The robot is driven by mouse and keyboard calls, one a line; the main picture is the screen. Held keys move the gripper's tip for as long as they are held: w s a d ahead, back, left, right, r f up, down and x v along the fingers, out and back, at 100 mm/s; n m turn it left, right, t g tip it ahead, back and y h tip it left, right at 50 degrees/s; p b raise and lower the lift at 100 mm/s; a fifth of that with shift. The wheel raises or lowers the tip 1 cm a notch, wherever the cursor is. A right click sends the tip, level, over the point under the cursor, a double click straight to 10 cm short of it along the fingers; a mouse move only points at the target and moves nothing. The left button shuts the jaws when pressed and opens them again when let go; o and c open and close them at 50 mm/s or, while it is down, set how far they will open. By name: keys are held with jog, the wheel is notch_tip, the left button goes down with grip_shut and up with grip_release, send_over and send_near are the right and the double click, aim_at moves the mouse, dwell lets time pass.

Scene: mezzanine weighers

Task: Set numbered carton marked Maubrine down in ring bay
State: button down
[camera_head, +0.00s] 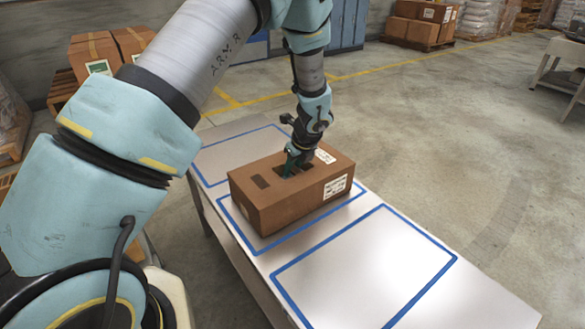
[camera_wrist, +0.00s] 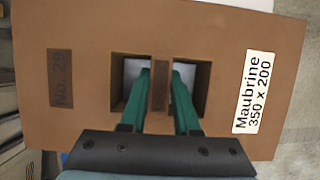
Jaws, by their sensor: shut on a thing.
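The brown carton (camera_head: 268,212) sits at the middle blue-taped bay (camera_head: 300,233) of the bench; I cannot tell whether its base touches the top. In the wrist view the carton (camera_wrist: 90,110) has a white label (camera_wrist: 253,92) reading "Maubrine 350 x 200" and a dark patch (camera_wrist: 62,78) reading "No. 29". My gripper (camera_head: 289,166) points down into its top. In the wrist view the green fingers of my gripper (camera_wrist: 160,76) reach into two square holes and are shut on the strip between them. No ring mark shows on the visible bay surfaces.
The bench has a bare taped bay at the near right (camera_head: 365,265) and another at the far left (camera_head: 228,160), partly hidden by my arm. Stacked cartons (camera_head: 105,52) stand behind at left, more cartons (camera_head: 418,24) at the back.

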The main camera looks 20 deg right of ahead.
jog(key=shift+f, duration=0.2)
jog(key=c, duration=0.6)
grip_release()
jog(key=shift+o, duration=0.2)
